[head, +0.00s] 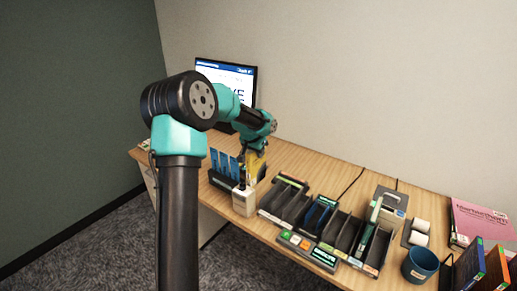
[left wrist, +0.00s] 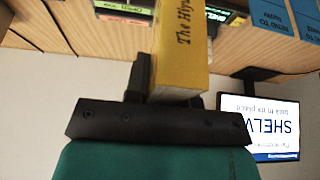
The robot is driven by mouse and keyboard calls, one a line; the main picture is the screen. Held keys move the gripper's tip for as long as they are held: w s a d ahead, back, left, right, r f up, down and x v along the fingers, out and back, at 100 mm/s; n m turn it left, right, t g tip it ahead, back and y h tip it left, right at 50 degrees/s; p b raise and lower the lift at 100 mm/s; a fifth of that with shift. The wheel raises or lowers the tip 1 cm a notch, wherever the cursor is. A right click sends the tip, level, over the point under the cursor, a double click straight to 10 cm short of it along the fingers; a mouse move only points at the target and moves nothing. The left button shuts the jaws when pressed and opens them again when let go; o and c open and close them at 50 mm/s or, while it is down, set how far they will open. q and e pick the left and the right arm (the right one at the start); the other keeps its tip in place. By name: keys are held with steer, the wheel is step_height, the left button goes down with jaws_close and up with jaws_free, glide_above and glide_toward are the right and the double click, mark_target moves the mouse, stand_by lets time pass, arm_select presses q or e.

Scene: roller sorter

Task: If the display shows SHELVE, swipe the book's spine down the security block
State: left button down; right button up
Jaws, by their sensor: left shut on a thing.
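The display (head: 225,72) stands at the back of the desk, partly behind my left arm. It also shows upside down in the left wrist view (left wrist: 272,128), where its large blue word reads SHELV with the end cut off. My left gripper (head: 255,151) is shut on a yellow book (head: 256,165). In the left wrist view the book (left wrist: 182,50) sticks out from the jaws, its lettered side toward the camera. A pale block (head: 243,203), likely the security block, stands at the desk's front edge, just below the book; contact cannot be told. My right gripper is out of view.
A holder with blue cards (head: 222,164) stands left of the block. Dark sorting trays (head: 317,214) and a button panel (head: 307,249) lie to the right. Farther right are a blue mug (head: 420,264), white rolls (head: 420,232) and a pink book (head: 478,220).

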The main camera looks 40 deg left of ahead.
mark_target(260, 163)
arm_select(q)
steer(key=shift+f, duration=3.7)
steer(key=shift+w+a, duration=0.15)
steer(key=shift+w, duration=0.85)
steer(key=shift+r, duration=6)
